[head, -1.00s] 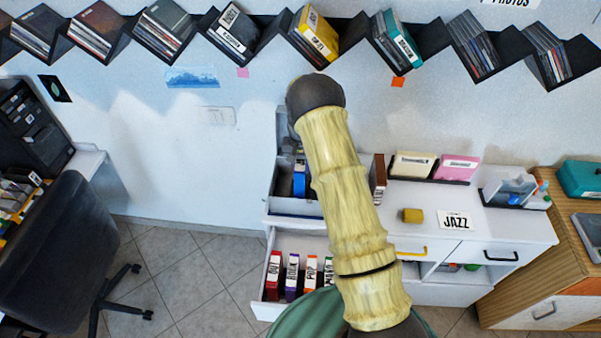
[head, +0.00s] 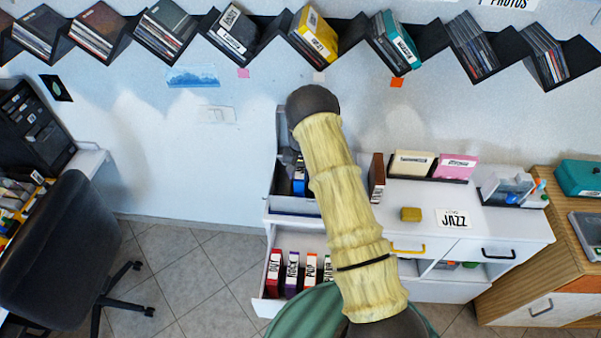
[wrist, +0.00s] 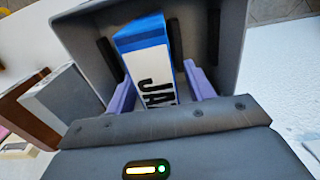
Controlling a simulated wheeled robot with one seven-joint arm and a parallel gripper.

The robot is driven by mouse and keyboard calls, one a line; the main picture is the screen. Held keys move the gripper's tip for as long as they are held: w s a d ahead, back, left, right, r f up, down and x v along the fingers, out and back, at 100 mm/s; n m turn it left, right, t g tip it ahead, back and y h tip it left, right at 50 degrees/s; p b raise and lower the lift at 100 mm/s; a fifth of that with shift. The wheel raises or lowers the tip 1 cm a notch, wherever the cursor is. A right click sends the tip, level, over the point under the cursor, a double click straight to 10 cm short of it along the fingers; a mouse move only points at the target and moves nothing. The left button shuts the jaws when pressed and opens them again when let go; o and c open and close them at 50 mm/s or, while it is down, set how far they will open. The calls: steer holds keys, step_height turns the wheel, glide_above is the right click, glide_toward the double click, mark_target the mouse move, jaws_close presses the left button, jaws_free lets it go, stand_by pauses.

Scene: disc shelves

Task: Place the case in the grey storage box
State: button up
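The blue case (wrist: 142,45) has a white label reading "JA…" in the wrist view. It also shows as a blue strip in the head view (head: 299,180), partly covered by my arm. The box also shows on the left end of the white cabinet in the head view (head: 292,205).
A brown case (head: 377,177) stands right of my arm. White (head: 412,164) and pink (head: 458,167) cases, a yellow block (head: 411,214) and a JAZZ card (head: 454,218) are on the cabinet top. An open drawer (head: 267,307) holds several labelled cases. Wall shelves run above.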

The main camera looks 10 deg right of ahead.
step_height(320, 180, up, 12)
steer(key=b, duration=0.4)
steer(key=shift+f+b, duration=0.1)
steer(key=shift+b, duration=0.3)
steer(key=shift+r, duration=0.25)
steer(key=shift+w, duration=0.1)
steer(key=shift+a, duration=0.2)
steer(key=s+r+n+t, duration=0.1)
steer(key=s+r, duration=0.2)
steer(key=s, duration=0.7)
steer(key=s+r+n, duration=0.1)
steer(key=s+r, duration=0.2)
steer(key=s, duration=0.6)
steer(key=s+r+n+t, duration=0.1)
steer(key=s+r, duration=0.2)
steer(key=s, duration=0.7)
steer(key=shift+s+d+n+t, duration=0.15)
steer(key=shift+s+n+t, duration=0.15)
steer(key=shift+s, duration=0.05)
